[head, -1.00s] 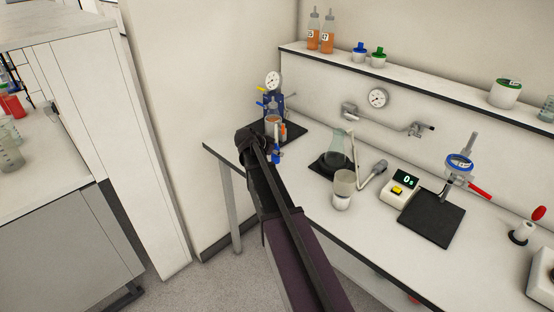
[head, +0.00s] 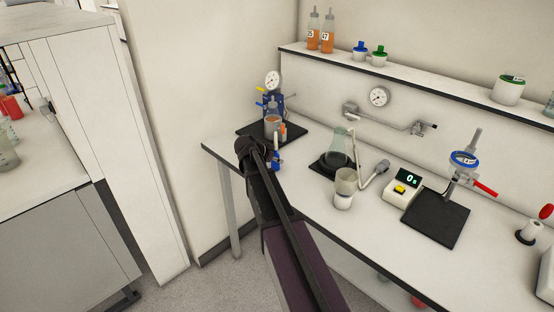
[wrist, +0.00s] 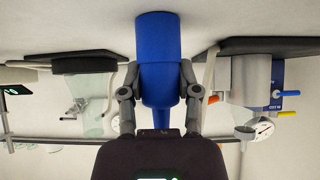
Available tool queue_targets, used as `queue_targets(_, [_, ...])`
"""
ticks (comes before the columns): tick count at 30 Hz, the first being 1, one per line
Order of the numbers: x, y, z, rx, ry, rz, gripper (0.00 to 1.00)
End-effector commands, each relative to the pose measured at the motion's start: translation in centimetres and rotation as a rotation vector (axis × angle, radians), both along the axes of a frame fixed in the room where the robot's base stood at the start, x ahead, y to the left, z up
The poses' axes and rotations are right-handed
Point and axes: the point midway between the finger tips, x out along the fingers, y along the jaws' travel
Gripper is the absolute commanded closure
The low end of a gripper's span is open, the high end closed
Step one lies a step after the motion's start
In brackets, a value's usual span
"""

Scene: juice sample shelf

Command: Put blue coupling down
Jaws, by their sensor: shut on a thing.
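The blue coupling (wrist: 158,50) is a smooth blue cylinder with a narrower tapered end. My gripper (wrist: 158,85) is shut on it, with one finger on each side. In the wrist view, which looks upside down, its wide end points to the bench surface at the top. I cannot tell whether it touches the bench. In the head view, the coupling (head: 276,161) shows as a small blue piece just right of my arm's end, near the bench's front left edge. My arm hides most of the gripper there.
A blue apparatus with a gauge (head: 273,82) stands on a dark mat just behind. A flask (head: 337,150) on a black base and a beaker (head: 344,188) stand to the right, then a timer (head: 403,188) and a black plate (head: 437,220). Bench between coupling and flask is clear.

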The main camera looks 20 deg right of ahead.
Motion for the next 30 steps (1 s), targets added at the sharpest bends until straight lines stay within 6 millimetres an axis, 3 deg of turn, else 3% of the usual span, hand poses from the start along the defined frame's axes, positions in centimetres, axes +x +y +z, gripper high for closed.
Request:
queue_targets(1, [0.0,0.0,-0.1,0.0,0.0,0.0,0.52])
queue_targets(4, [0.0,0.0,-0.1,0.0,0.0,0.0,0.23])
queue_targets(22, [0.0,0.1,0.4,0.0,0.0,0.0,0.23])
queue_targets(30, [-0.7,1.7,2.1,0.0,0.0,0.001,0.23])
